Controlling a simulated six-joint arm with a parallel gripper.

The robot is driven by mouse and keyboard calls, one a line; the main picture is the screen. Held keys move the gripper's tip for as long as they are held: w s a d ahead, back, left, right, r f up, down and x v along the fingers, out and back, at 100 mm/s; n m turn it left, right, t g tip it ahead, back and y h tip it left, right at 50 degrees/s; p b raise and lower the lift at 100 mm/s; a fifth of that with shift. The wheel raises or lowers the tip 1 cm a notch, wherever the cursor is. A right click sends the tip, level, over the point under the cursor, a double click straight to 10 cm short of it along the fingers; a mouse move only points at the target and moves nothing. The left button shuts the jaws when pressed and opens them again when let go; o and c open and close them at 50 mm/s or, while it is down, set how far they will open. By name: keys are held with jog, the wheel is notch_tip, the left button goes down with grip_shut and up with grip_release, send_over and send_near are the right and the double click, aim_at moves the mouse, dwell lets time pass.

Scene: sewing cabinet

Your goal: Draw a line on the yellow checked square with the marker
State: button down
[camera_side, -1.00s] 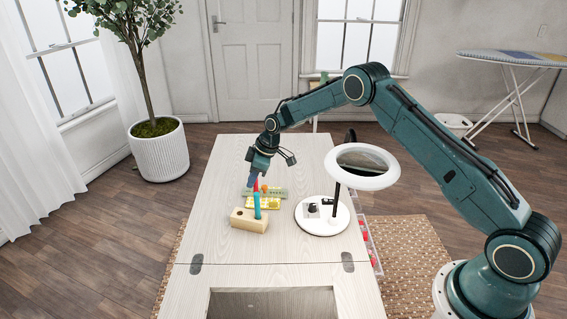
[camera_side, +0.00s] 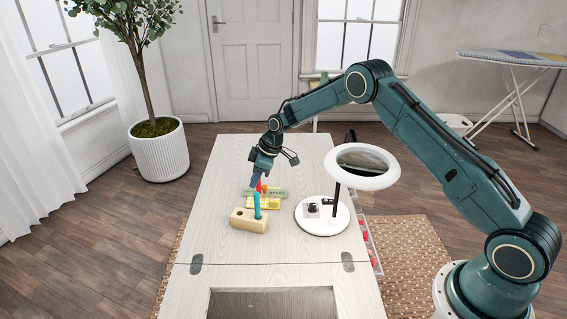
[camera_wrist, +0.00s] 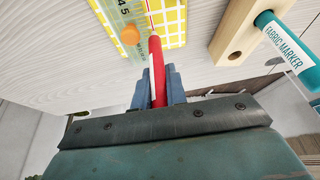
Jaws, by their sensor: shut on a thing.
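My gripper (camera_wrist: 158,85) is shut on a red marker (camera_wrist: 157,75), which points at the work; the marker also shows in the side view (camera_side: 258,186). The yellow checked square (camera_wrist: 172,17) lies flat on the table under a greenish ruler (camera_wrist: 122,12); it also shows in the side view (camera_side: 264,203). The marker's tip is close to the ruler's edge over the square. A thin red streak (camera_wrist: 149,14) runs on beyond the tip along that edge. I cannot tell whether the tip touches the cloth.
An orange knob (camera_wrist: 129,34) sits on the ruler. A wooden block (camera_side: 240,218) holds a teal fabric marker (camera_side: 257,206) upright beside the square. A ring magnifier lamp (camera_side: 320,225) stands to the right. The table front is clear.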

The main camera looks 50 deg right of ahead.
jog(key=shift+s+d, duration=0.8)
jog(key=shift+s, duration=0.2)
jog(key=shift+s+d, duration=0.8)
jog(key=shift+s, duration=0.15)
dwell(4.6)
jog(key=shift+r, duration=0.45)
dwell(0.9)
